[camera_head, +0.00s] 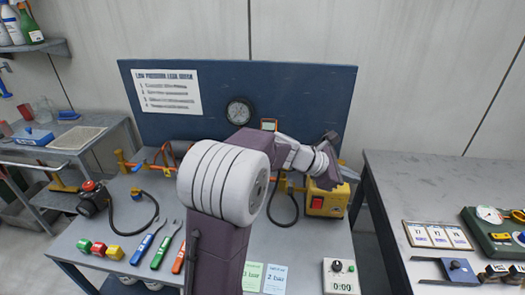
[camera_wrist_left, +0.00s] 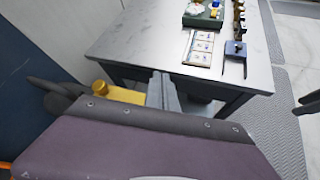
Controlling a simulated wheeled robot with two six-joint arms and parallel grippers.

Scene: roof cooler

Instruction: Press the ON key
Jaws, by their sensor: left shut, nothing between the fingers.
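My left arm crosses the middle of the head view, and its gripper (camera_head: 326,172) is just above the yellow box (camera_head: 341,198), covering part of its top. The gripper is shut and empty. In the left wrist view the shut grey fingers (camera_wrist_left: 164,92) stand beyond my purple gripper body. Yellow shows behind that body at the left, probably the same box (camera_wrist_left: 126,95).
A blue backboard (camera_head: 300,90) with a gauge (camera_head: 239,111) stands behind the bench. Coloured-handled tools (camera_head: 162,246) lie left of my arm. A gap separates the bench from the right table (camera_head: 420,190). A dark part at the wrist view's right edge is unclear.

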